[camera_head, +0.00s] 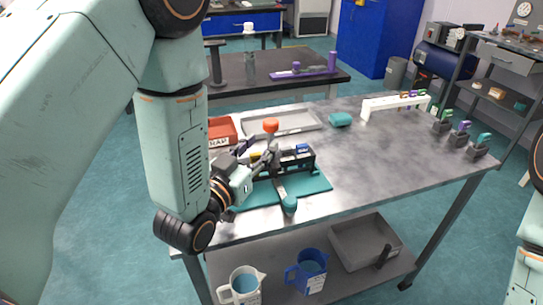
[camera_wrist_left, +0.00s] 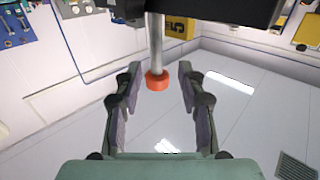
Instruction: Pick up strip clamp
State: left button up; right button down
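A black clamp-like fixture (camera_head: 297,161) stands on a teal mat (camera_head: 317,184) on the near part of the metal table. It has an upright rod with an orange knob (camera_head: 271,126), and a lever with a teal end (camera_head: 289,204) points toward me. I cannot tell for sure that this is the strip clamp. My left gripper (camera_head: 265,160) is at the fixture's left side. In the left wrist view the gripper (camera_wrist_left: 158,82) is open, and the orange knob (camera_wrist_left: 157,82) on its metal rod shows between the fingers, apart from both. My right gripper is out of view.
A red labelled box (camera_head: 221,130) and a grey tray (camera_head: 290,119) lie behind the fixture. A teal block (camera_head: 340,119) and white rack (camera_head: 393,104) are farther back. Several small grey holders stand at the right edge. Jugs (camera_head: 310,268) stand on the lower shelf. The table's right middle is clear.

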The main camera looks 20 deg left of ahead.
aim_at(269, 139)
pick_arm(q)
jog(key=w, duration=0.1)
jog(key=w+d, duration=0.1)
jog(key=w, duration=0.2)
jog(key=shift+w+d, duration=0.3)
jog(key=shift+w, duration=0.05)
jog(key=shift+a, duration=0.25)
jog(key=shift+w+d, duration=0.1)
jog(key=shift+d, duration=0.1)
jog(key=c, duration=0.4)
grip_shut()
